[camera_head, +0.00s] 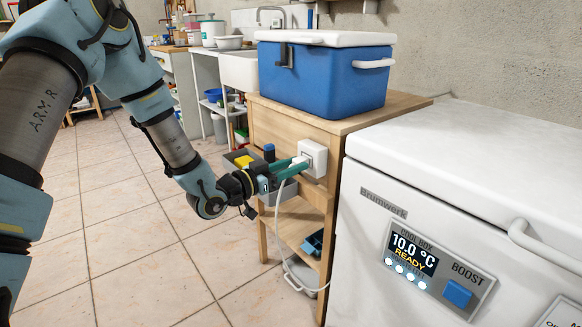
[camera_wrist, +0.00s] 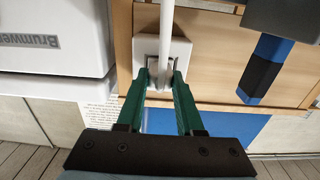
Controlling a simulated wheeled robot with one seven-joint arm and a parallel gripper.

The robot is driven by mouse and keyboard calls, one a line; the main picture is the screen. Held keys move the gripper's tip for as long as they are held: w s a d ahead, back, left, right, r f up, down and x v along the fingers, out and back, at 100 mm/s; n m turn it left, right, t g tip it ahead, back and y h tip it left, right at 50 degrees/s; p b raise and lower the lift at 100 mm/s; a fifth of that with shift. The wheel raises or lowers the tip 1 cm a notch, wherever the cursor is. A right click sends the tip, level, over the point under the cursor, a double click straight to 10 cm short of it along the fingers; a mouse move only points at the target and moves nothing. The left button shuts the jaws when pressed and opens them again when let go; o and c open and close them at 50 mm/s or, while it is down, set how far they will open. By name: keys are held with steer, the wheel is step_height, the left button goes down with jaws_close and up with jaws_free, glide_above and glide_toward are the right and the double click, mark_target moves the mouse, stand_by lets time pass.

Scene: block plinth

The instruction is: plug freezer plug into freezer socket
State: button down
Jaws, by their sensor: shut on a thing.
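The freezer socket (camera_head: 318,150) is a white box on the side of the wooden stand; it also shows in the wrist view (camera_wrist: 181,48). My gripper (camera_head: 290,169) has green fingers and is shut on the white freezer plug (camera_head: 300,160), right in front of the socket. In the wrist view the fingertips reach the socket's face, with the plug mostly hidden between them and behind its cable (camera_wrist: 168,45). I cannot tell how deep the plug sits, or if it touches. The white cable (camera_head: 277,222) hangs down in a loop below my gripper.
The white freezer (camera_head: 460,150) stands right of the wooden stand (camera_head: 340,124); its display (camera_head: 413,252) reads 10.0 °C, READY. A blue cool box (camera_head: 325,78) with a white lid sits on the stand. A grey bin (camera_head: 281,190) is beside the gripper. The tiled floor at left is clear.

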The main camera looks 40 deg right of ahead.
jaws_free()
stand_by(0.6)
steer(key=shift+w+a, duration=0.2)
steer(key=shift+a, duration=2.3)
